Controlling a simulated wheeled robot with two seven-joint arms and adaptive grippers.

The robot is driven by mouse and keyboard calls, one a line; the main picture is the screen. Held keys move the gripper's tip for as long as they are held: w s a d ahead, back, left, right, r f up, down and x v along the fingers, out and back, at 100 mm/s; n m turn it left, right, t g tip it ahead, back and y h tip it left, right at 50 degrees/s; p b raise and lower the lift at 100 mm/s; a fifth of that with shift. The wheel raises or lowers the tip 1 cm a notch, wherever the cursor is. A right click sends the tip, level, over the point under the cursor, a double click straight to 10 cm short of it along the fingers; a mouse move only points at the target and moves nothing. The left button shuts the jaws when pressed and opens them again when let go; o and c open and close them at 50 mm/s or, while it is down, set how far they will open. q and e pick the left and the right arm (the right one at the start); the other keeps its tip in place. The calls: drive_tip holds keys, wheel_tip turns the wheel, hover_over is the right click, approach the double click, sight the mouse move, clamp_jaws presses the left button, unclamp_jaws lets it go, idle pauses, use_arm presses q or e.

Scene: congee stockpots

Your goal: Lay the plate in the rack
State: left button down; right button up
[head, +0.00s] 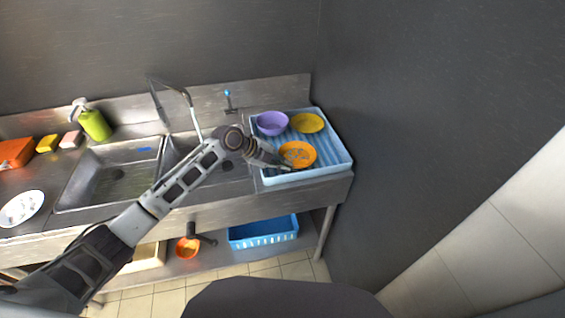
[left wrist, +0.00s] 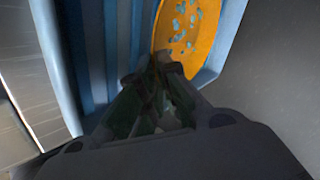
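An orange plate (head: 298,153) with a blue-grey pattern is in the near part of the light-blue ribbed rack (head: 340,152), on the right end of the steel counter. My left gripper (head: 288,167) reaches over the rack to the plate's near-left edge. In the left wrist view, the fingers (left wrist: 162,64) come together at the rim of the orange plate (left wrist: 188,32) and look shut on it. The fingers hide part of the rim, and I cannot tell whether the plate rests fully on the rack (left wrist: 98,50). My right gripper is not in view.
A purple bowl (head: 271,123) and a yellow plate (head: 307,122) sit at the rack's back. A faucet (head: 188,98) and sink (head: 108,178) are to the left. A white plate (head: 22,208) lies far left. A dark wall (head: 410,130) stands close right.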

use_arm(q)
drive_tip(key=shift+f, duration=0.1)
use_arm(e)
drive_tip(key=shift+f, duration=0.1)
use_arm(q)
drive_tip(key=c, duration=1.9)
unclamp_jaws()
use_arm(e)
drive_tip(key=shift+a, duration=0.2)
use_arm(q)
drive_tip(key=shift+a+r, duration=0.2)
drive_tip(key=shift+r, duration=0.1)
drive_tip(key=b+v, duration=0.1)
drive_tip(key=v, duration=1)
drive_tip(key=shift+s+a+r, duration=0.1)
drive_tip(key=shift+r, duration=0.1)
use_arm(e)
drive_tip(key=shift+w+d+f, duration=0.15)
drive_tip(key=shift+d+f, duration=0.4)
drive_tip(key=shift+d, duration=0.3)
